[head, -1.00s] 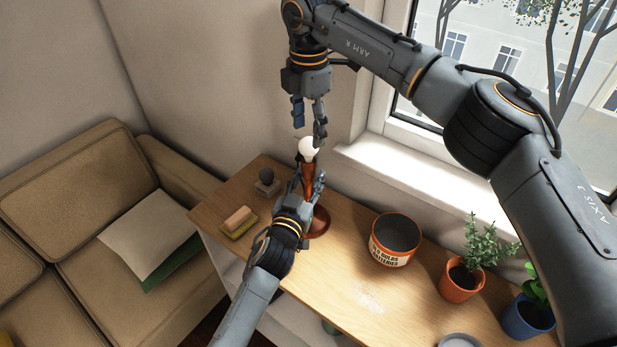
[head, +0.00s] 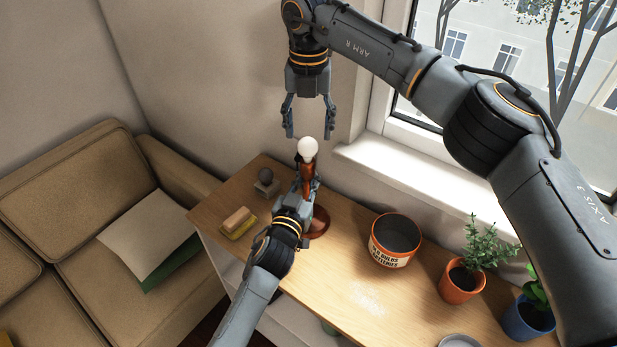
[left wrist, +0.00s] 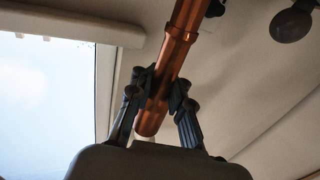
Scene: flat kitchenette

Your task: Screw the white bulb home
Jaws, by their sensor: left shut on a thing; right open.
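The white bulb (head: 308,148) sits at the top of a copper-coloured lamp stem (head: 307,181); how deep it is seated cannot be told. My left gripper (head: 304,192) is shut on the stem below the bulb. A round reddish base (head: 320,221) shows on the table behind the left gripper.
A lettered pot (head: 393,255), a plant in an orange pot (head: 462,283) and a blue pot (head: 527,318) stand to the right on the wooden table (head: 335,275). A sponge-like block (head: 238,222) and a dark knob on a block (head: 266,183) are at left. A windowsill runs behind.

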